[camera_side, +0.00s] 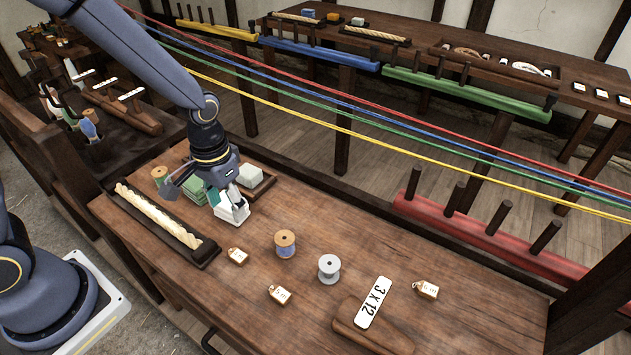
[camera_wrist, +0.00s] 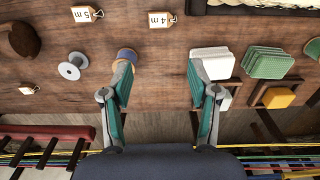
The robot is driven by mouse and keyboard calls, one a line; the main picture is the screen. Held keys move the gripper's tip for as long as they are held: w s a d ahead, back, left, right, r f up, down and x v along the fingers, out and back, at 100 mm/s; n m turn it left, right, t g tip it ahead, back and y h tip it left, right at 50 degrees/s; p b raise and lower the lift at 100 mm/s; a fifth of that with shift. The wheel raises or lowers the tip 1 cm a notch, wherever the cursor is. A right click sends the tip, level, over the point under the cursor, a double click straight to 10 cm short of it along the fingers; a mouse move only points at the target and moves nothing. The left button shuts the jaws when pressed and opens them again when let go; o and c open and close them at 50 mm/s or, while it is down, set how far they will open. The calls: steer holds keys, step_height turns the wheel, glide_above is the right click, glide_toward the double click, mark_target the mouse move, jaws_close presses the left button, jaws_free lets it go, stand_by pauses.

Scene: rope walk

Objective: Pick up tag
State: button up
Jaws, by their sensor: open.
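Three small wooden tags with white faces lie on the bench. In the side view one tag (camera_side: 237,256) is nearest my gripper, another tag (camera_side: 279,294) is further front, and a third tag (camera_side: 427,289) is at the right. In the wrist view the "4 m" tag (camera_wrist: 161,19) is at top centre, the "5 m" tag (camera_wrist: 81,14) is left of it, and a third tag (camera_wrist: 28,87) is at far left. My gripper (camera_wrist: 160,75) is open, with only bench between its fingers. In the side view my gripper (camera_side: 228,196) is beside a white stack (camera_side: 232,211).
A blue-wound spool (camera_side: 285,244) and a white spool (camera_side: 329,269) stand mid-bench. A "3 x 12" plate (camera_side: 373,302) lies at the front right. A rope tray (camera_side: 205,254) is at left. Green blocks (camera_wrist: 265,62) are beside the white stack. Coloured ropes (camera_side: 400,148) stretch behind.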

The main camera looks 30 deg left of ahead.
glide_above(239, 253)
step_height(239, 253, down, 10)
steer(key=shift+w+f, duration=0.15)
steer(key=shift+f, duration=0.05)
step_height(239, 253, down, 5)
steer(key=shift+f, duration=0.1)
steer(key=shift+c, duration=0.3)
steer(key=c, duration=0.5)
